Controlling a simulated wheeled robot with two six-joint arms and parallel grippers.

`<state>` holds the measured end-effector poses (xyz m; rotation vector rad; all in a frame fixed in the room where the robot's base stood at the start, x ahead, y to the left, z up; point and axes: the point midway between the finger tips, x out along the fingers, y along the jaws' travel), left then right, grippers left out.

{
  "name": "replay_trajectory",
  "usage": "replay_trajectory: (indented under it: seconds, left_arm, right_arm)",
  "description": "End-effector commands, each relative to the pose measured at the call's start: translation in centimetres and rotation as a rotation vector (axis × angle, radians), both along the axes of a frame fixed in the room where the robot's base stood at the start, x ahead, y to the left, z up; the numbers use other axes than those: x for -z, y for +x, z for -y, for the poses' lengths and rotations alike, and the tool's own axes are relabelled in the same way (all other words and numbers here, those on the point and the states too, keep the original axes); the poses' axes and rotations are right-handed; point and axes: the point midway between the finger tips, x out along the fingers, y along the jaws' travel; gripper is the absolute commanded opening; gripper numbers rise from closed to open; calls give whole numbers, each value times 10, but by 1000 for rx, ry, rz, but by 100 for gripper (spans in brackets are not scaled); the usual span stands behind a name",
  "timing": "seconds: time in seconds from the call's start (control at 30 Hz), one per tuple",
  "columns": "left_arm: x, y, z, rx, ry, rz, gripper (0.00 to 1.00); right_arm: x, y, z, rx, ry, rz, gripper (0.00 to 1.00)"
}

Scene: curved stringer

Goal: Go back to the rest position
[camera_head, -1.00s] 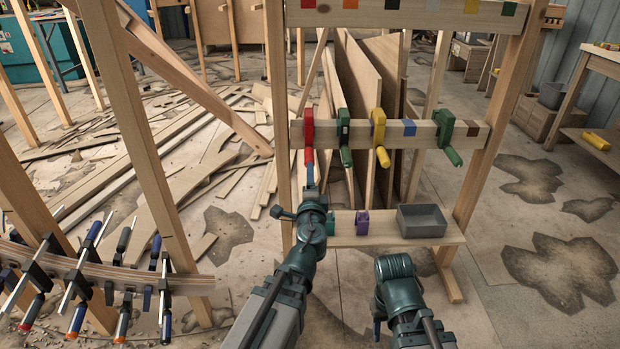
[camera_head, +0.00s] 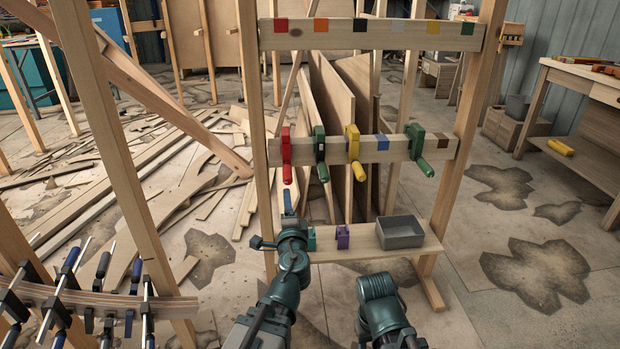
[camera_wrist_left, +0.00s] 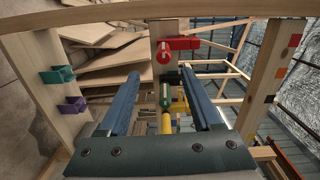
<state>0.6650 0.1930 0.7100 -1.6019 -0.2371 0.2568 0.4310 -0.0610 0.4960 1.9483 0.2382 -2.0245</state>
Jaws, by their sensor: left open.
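My left gripper (camera_head: 288,203) is in front of the rack, just below the handle of the red clamp (camera_head: 286,155). In the left wrist view its two blue fingers (camera_wrist_left: 160,75) are apart, with nothing held between them. The red clamp hangs on the rack's middle rail (camera_head: 400,149) and also shows beyond the fingers in the wrist view (camera_wrist_left: 178,47). A green clamp (camera_head: 320,150), a yellow clamp (camera_head: 353,150) and another green clamp (camera_head: 416,145) hang there too. My right arm is low in the head view; its gripper is hidden.
The rack's shelf (camera_head: 352,254) holds a grey bin (camera_head: 400,232), a purple piece (camera_head: 343,237) and a teal piece (camera_head: 311,239). A curved stringer (camera_head: 170,303) with several clamps stands at lower left. Timber posts (camera_head: 110,140) rise near it. Floor right of the rack is open.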

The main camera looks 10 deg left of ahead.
Motion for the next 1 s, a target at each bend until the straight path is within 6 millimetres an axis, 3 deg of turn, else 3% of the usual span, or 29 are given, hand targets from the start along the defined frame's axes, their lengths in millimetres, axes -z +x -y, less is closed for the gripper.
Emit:
replay_trajectory:
  seconds: [0.13,0.27,0.4,0.6,0.83,0.9,1.0]
  left_arm:
    - [28,-15,-10,-149,-216,-60,66]
    - [82,-47,-8,-336,-475,-210,66]
    - [143,-94,21,-510,-706,-448,66]
    - [193,-165,77,-664,-891,-791,66]
    - [209,-238,136,-755,-983,-1151,66]
    - [184,-235,133,-756,-983,-1138,66]
    - [164,-235,133,-755,-983,-1136,66]
  right_arm:
    - [-1,0,0,0,0,0,50]
    - [-2,0,0,0,0,0,50]
    - [-3,0,0,1,0,0,50]
    - [-5,0,0,1,-1,0,50]
    - [-6,0,0,1,-1,0,50]
    - [-31,0,0,2,0,-1,50]
    - [-51,0,0,2,0,-1,50]
